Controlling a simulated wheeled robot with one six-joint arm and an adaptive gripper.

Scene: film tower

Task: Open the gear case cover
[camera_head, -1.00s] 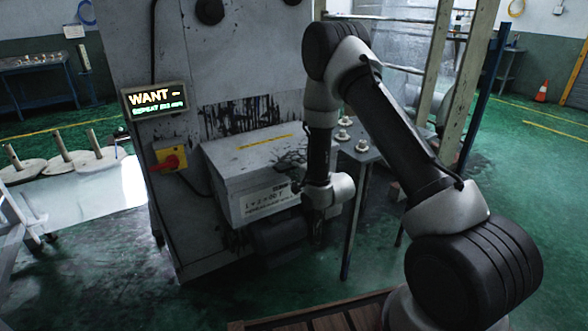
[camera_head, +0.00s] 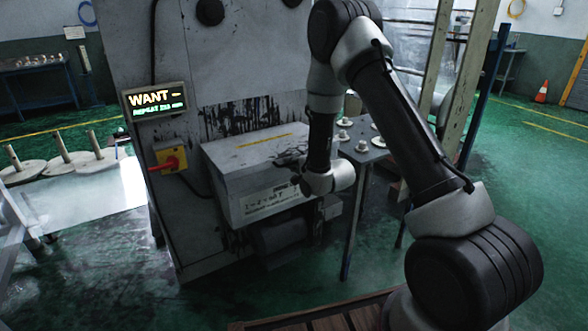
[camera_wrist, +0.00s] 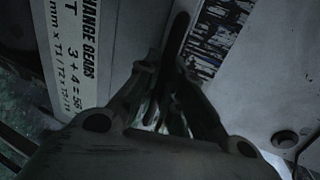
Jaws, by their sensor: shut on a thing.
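The gear case cover (camera_head: 240,178) is a pale grey box front on the machine, with a yellow strip on top and a printed label on its front. My gripper (camera_head: 308,182) is at its right end in the head view; its fingertips are hard to make out there. In the wrist view my gripper (camera_wrist: 163,95) is shut on a dark handle bar (camera_wrist: 180,30) that runs up between the fingers. The cover's label (camera_wrist: 75,60), reading "CHANGE GEARS", is to the left. Where the bar joins the cover is hidden.
A small table (camera_head: 365,148) with several pale parts stands behind my arm at the right. A red switch on a yellow box (camera_head: 170,160) and a lit sign (camera_head: 156,101) are left of the cover. Green floor (camera_head: 390,270) is open at the right.

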